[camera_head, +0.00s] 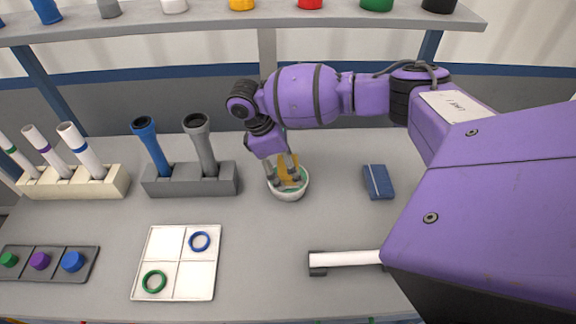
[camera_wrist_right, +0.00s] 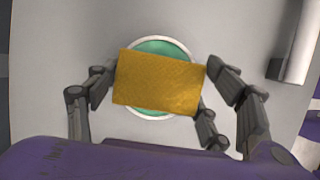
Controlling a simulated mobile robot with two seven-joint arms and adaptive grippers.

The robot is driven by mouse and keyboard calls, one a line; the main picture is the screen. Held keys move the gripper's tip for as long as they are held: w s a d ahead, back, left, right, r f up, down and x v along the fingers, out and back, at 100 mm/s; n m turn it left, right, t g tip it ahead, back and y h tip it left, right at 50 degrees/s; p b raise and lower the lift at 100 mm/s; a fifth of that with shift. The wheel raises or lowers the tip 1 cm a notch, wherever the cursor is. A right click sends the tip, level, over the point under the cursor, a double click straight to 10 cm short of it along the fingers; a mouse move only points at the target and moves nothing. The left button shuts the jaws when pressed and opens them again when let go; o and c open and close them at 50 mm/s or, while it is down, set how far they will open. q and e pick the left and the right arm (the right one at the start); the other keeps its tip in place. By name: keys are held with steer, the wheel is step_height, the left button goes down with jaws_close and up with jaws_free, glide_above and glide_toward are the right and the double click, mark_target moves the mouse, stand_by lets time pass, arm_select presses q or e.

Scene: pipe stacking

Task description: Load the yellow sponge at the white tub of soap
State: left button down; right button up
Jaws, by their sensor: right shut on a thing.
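The white tub (camera_head: 288,192) stands on the table right of the grey pipe rack, and green soap (camera_head: 296,184) shows inside it. My right gripper (camera_head: 283,175) points down at the tub, shut on the yellow sponge (camera_head: 288,166). The sponge is at the tub's mouth; I cannot tell if it touches the soap. In the right wrist view the sponge (camera_wrist_right: 160,84) sits between the fingers and covers most of the tub, with green soap (camera_wrist_right: 165,47) showing above it. My left gripper is not in view.
A grey rack (camera_head: 190,180) holds a blue and a grey pipe. A blue block (camera_head: 378,181) lies right of the tub. A white tray (camera_head: 176,262) with two rings and a white pipe (camera_head: 345,259) lie in front. A shelf (camera_head: 220,22) crosses the back.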

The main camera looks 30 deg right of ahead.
steer(key=shift+f, duration=0.15)
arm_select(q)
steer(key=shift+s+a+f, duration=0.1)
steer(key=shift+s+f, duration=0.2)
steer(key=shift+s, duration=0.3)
arm_select(e)
steer(key=shift+f, duration=0.1)
steer(key=shift+f, duration=0.1)
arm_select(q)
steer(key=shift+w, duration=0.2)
arm_select(e)
steer(key=shift+f, duration=0.1)
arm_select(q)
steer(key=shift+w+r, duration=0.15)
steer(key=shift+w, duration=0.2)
arm_select(e)
steer(key=shift+f, duration=0.1)
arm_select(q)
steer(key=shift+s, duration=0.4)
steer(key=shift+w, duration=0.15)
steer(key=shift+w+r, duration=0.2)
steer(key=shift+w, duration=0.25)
arm_select(e)
steer(key=shift+s+f, duration=0.1)
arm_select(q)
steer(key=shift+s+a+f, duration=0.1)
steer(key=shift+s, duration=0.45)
